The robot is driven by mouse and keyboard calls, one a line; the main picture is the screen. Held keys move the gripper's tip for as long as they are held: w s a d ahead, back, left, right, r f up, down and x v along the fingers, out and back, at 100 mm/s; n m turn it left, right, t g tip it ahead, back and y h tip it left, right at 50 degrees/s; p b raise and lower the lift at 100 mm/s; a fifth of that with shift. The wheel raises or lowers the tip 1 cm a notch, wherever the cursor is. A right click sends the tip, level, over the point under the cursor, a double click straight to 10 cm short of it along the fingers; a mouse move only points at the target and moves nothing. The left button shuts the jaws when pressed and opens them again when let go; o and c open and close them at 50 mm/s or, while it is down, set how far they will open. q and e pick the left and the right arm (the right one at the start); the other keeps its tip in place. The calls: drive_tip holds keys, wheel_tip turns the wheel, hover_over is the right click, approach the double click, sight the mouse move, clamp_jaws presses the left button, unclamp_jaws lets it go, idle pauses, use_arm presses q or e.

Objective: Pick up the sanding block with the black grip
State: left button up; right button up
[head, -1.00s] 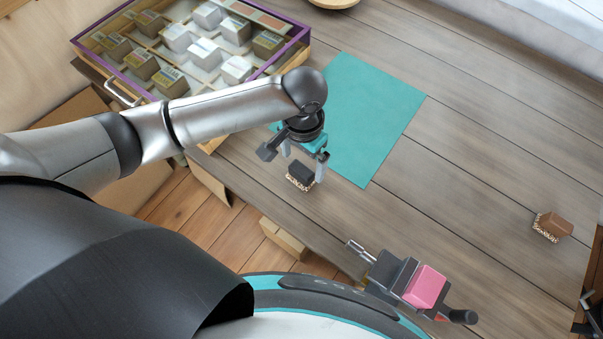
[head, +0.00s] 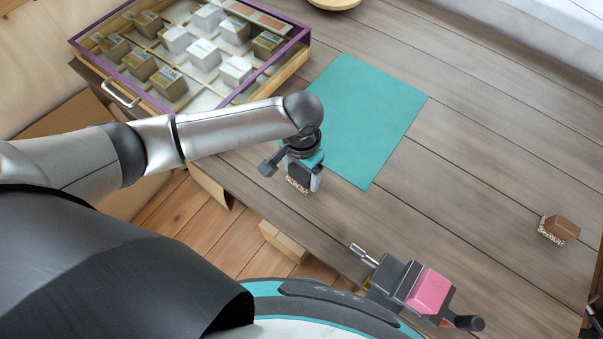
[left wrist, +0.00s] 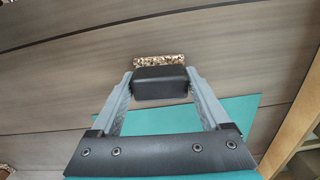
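The sanding block with the black grip (head: 299,174) stands on the grey plank table, just left of the teal mat, with a speckled tan underside. In the left wrist view its black grip (left wrist: 161,83) sits between the fingertips, with the speckled edge showing beyond it. My left gripper (head: 303,176) is down at the block. In the left wrist view, the fingers (left wrist: 161,76) stand against both sides of the grip with no clear gap. The block appears still on the table. My right gripper cannot be made out.
A second block with a brown grip (head: 561,228) lies at the right. A pink-topped clamp-like device (head: 429,291) stands at the table's near edge. A purple-rimmed display case (head: 180,109) is at upper left. The teal mat (head: 372,120) is bare. A dark part at the lower right edge is unclear.

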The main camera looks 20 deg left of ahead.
sight(302, 171)
use_arm(q)
drive_tip(key=c, duration=0.8)
drive_tip(key=shift+r, duration=0.1)
wheel_tip(302, 171, up, 20)
drive_tip(key=p, duration=0.5)
